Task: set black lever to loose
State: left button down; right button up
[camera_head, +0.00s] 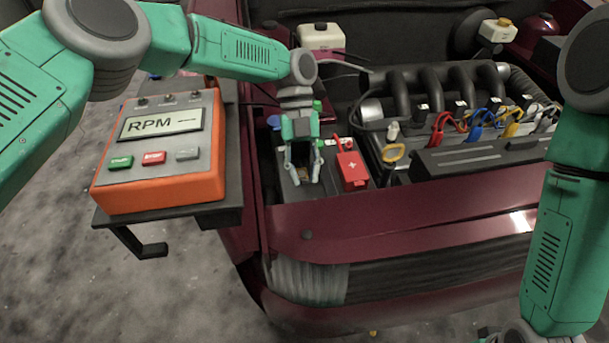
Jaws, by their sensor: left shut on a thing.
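My left gripper (303,170) points down over the battery (330,187) in the engine bay. Its two fingers are closed around a dark piece at the battery's left terminal. This piece appears to be the black lever (303,150); the fingers hide most of it, so its setting cannot be told. A red lever or cover with a white plus sign (352,170) sits beside it on the battery's right side. My right arm comes down at the right edge; only a small part of its end shows at the bottom, and its fingers cannot be made out.
An orange RPM box (160,185) stands on a dark shelf (185,215) at the left. The car's maroon front edge (400,225) runs before the battery.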

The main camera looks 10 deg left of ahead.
pick_arm(q)
jog(key=shift+w, duration=0.25)
jog(key=c, duration=1.4)
grip_release()
jog(key=shift+f, duration=0.1)
jog(key=shift+w+r, duration=0.1)
jog(key=shift+r, duration=0.25)
jog(key=v, duration=1.1)
jog(key=shift+w, duration=0.3)
